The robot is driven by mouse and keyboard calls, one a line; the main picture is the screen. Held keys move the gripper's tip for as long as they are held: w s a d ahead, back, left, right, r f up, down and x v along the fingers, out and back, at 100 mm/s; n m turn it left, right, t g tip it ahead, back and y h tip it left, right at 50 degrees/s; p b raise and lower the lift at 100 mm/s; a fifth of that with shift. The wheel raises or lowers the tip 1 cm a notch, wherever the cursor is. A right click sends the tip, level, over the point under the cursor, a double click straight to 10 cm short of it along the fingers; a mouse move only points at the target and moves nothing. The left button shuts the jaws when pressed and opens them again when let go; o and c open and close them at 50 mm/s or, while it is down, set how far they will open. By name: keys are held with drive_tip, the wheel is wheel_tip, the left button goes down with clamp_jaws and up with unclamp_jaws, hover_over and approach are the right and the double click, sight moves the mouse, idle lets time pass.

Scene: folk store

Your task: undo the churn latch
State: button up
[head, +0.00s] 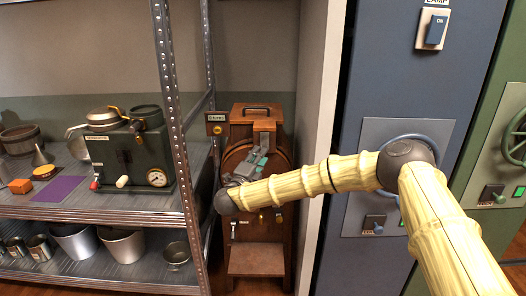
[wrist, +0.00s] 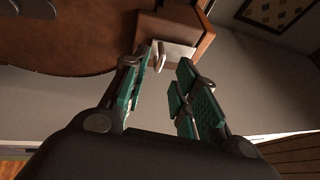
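The churn (head: 282,228) is a brown wooden cabinet with a round drum front, standing between the metal shelf and the blue panel. A grey metal latch plate (head: 264,127) sits at its top front. In the wrist view the pale latch plate (wrist: 180,53) shows on a wooden block, with a small light lever (wrist: 160,57) close by the left fingertip. My gripper (head: 258,157) is in front of the drum, just below the latch plate. In the wrist view my gripper (wrist: 167,75) has its green-padded fingers apart, with nothing clearly held between them. My arm hides part of the drum.
A metal shelf (head: 120,216) stands close on the left, with a dark machine (head: 130,160) and several pots. A white post (head: 318,110) and a blue panel (head: 400,80) with a wheel (head: 412,137) are on the right. A wooden step (head: 256,262) juts out below the drum.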

sight(265, 142)
drive_tip(key=shift+x, duration=1.85)
clamp_jaws()
